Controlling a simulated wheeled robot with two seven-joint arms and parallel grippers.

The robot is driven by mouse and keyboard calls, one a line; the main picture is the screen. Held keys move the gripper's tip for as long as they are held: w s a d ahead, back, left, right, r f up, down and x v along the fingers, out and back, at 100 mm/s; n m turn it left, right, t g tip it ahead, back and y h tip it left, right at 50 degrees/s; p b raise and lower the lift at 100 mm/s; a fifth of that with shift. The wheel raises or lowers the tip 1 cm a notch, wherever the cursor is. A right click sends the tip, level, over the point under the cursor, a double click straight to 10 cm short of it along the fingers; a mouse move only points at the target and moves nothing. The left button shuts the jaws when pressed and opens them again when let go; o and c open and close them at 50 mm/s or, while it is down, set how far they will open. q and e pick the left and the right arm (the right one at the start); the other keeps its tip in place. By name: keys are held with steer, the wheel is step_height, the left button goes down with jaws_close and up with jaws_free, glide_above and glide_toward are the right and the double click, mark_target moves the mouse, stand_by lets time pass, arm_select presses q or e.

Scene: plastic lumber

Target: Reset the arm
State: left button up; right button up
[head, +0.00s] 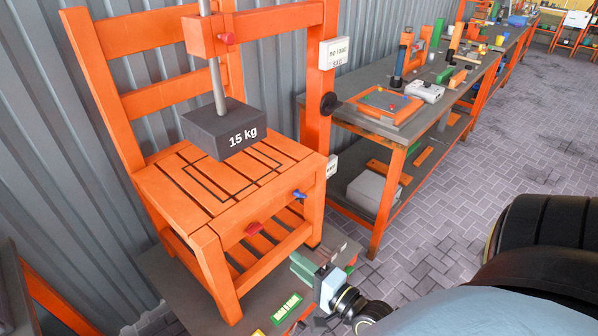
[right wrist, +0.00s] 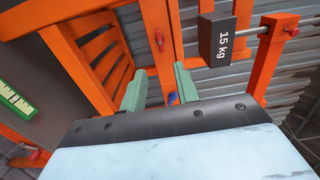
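An orange slatted chair (head: 215,190) stands at the left in the head view. A dark 15 kg weight (head: 224,128) hangs on a grey rod from an orange arm (head: 225,35) over its seat; I cannot tell whether it touches. A red knob (head: 254,228) and a blue knob (head: 299,194) are on the front of the chair. My right gripper (head: 318,260) is low in front of the chair, apart from it. In the right wrist view, its green fingers (right wrist: 161,88) are apart and nothing is held; the blue knob (right wrist: 173,98) shows beyond them. My left gripper is out of view.
A workbench (head: 440,105) with an orange tray (head: 385,104), a grey device (head: 424,91) and other items runs back on the right. A grey box (head: 373,190) is on its lower shelf. A green-and-white label (head: 286,307) lies near my right gripper. The paved floor (head: 480,170) is clear.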

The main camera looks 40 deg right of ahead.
steer(key=s+f+n+g, duration=0.4)
steer(key=f+n, duration=0.1)
steer(key=f, duration=0.7)
steer(key=s+f+n+g, duration=0.4)
steer(key=s+f, duration=0.1)
steer(key=f, duration=0.7)
steer(key=s+a+f+n+g, duration=0.1)
steer(key=s+f+n+g, duration=0.2)
steer(key=s, duration=0.4)
steer(key=s+a+f+n+g, duration=0.2)
steer(key=s+f+n+g, duration=0.1)
steer(key=s+f, duration=0.3)
steer(key=s+a+f+n+g+h, duration=0.1)
steer(key=s+a+f+n+g, duration=0.1)
steer(key=s, duration=0.6)
step_height(320, 180, down, 4)
steer(key=n+g, duration=0.1)
steer(key=n, duration=0.1)
steer(key=shift+s+a+r+n, duration=0.25)
steer(key=shift+s+n, duration=0.05)
